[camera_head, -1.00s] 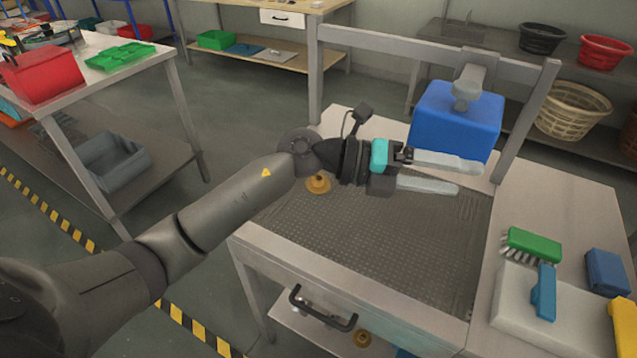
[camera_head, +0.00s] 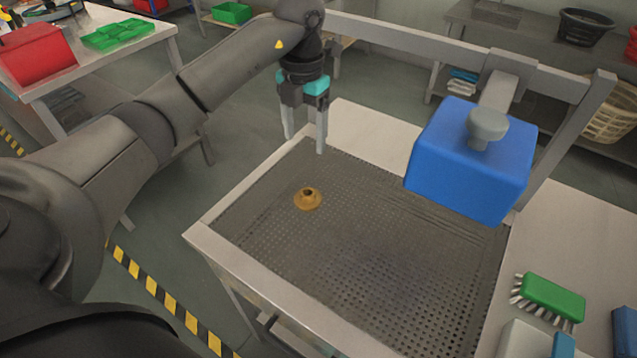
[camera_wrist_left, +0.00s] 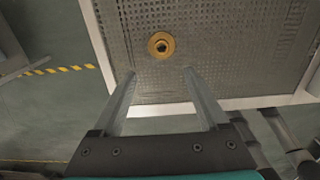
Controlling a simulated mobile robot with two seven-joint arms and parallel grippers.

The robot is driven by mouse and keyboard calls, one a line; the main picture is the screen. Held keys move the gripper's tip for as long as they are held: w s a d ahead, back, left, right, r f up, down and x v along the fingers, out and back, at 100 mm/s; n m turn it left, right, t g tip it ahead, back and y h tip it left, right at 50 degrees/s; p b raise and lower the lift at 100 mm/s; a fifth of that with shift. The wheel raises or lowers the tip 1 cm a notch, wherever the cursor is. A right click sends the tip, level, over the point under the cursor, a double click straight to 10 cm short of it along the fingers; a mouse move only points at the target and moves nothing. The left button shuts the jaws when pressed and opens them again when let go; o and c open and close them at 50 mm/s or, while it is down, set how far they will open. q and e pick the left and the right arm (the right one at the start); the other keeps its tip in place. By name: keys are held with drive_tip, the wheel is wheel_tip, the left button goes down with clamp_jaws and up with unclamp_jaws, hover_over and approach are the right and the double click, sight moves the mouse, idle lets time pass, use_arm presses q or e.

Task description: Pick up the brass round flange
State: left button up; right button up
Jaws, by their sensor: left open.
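The brass round flange (camera_head: 307,198) lies on the perforated grey tank surface (camera_head: 380,265), toward its left side in the head view. It has a wide base and a raised hub with a dark hole. My left gripper (camera_head: 304,143) points down above the far left edge of the tank, apart from the flange, open and empty. In the left wrist view the flange (camera_wrist_left: 161,45) shows ahead of the two spread fingers (camera_wrist_left: 158,82), roughly centred between them. My right gripper is not in view.
A blue box-shaped head (camera_head: 470,160) hangs from a grey frame over the tank's far right. A green brush (camera_head: 552,297) lies on the right ledge. A raised metal rim (camera_head: 212,222) borders the tank. The surface around the flange is clear.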

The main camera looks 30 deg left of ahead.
use_arm(q)
wheel_tip(320, 180, down, 5)
drive_tip(key=b, duration=0.1)
hover_over(308, 192)
wheel_tip(308, 192, down, 4)
drive_tip(key=shift+s+a+f, duration=0.1)
drive_tip(key=shift+s+a, duration=0.05)
drive_tip(key=shift+f, duration=0.4)
wheel_tip(308, 192, down, 5)
drive_tip(key=shift+f+b, duration=0.1)
drive_tip(key=shift+b, duration=0.3)
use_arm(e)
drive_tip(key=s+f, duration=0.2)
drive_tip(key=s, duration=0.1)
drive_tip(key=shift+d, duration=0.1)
use_arm(q)
drive_tip(key=shift+c, duration=0.2)
clamp_jaws()
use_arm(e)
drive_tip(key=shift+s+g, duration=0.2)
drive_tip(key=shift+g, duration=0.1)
